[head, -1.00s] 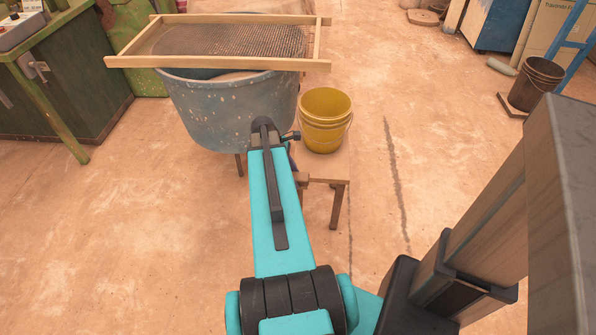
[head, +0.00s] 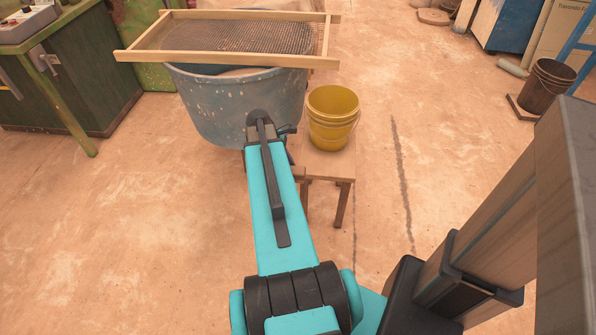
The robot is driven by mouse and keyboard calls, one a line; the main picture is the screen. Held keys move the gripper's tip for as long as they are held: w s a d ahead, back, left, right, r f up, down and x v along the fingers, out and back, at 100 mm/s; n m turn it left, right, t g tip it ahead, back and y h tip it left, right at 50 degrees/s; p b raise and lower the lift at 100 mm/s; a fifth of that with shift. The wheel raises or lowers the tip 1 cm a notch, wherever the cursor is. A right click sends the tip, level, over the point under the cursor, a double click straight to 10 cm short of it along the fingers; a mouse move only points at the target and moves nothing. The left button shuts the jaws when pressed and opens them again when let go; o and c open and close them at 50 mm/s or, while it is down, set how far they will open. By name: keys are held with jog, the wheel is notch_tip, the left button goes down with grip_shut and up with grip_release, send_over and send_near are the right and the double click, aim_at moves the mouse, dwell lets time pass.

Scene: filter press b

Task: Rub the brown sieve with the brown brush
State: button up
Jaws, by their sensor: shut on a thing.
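The brown sieve (head: 228,56) is a light wooden frame with a dark mesh. It lies across the rim of a large speckled blue tub (head: 225,105) at the upper left in the head view. My turquoise arm reaches forward toward the tub, and its dark far joint overlaps the tub's front. My gripper is hidden beyond that joint, so its jaws do not show. The brown brush is not visible in this view.
A yellow bucket (head: 333,125) stands on a low wooden bench (head: 325,165) right of the tub. A green cabinet (head: 70,100) with a control box (head: 25,28) is at left. A dark bucket (head: 545,90) is at far right. The floor between is mostly clear.

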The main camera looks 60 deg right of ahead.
jog(key=w+a+r+n, duration=0.1)
jog(key=w+a+r, duration=0.3)
jog(key=w+a, duration=0.35)
jog(key=w+a+r+n+h, duration=0.1)
jog(key=w+a+r, duration=0.4)
jog(key=w, duration=0.4)
jog(key=w+a+r+n, duration=0.1)
jog(key=w+a+r, duration=0.2)
jog(key=w+a, duration=0.55)
jog(key=w+a+r+n, duration=0.1)
jog(key=w+a+r, duration=0.2)
jog(key=a, duration=0.6)
jog(key=w+a+r+n+t, duration=0.1)
jog(key=w+a+r, duration=0.2)
jog(key=a, duration=0.6)
jog(key=w+a+r+n, duration=0.1)
jog(key=w+a+r, duration=0.2)
jog(key=a, duration=0.6)
notch_tip(320, 180, up, 2)
jog(key=shift+a+r+t+h, duration=0.25)
jog(key=shift+t+h, duration=0.05)
jog(key=shift+h, duration=0.1)
